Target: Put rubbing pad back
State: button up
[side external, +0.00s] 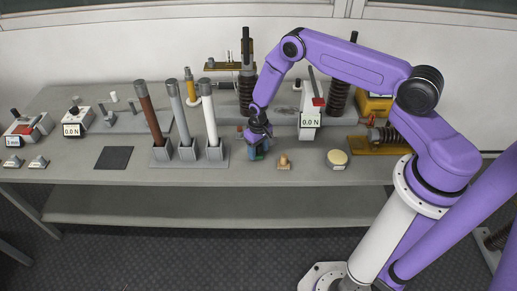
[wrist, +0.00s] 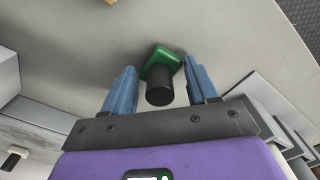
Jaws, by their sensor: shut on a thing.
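My gripper (side external: 257,148) is low over the front middle of the grey bench, just right of the rod stand. Its two blue fingers (wrist: 158,78) are shut on the rubbing pad, a green block (wrist: 162,57) with a black round handle (wrist: 160,88). In the side view only a small green patch of the pad (side external: 264,146) shows beside the fingers. I cannot tell whether the pad touches the bench top.
Brown, grey and white rods (side external: 150,112) stand upright in a stand (side external: 190,163) close left of my gripper. A small tan piece (side external: 284,161) and a round cream-topped item (side external: 337,158) sit to the right. A dark square mat (side external: 114,157) lies farther left.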

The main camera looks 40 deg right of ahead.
jog(key=shift+f, duration=0.1)
jog(key=o, duration=1.1)
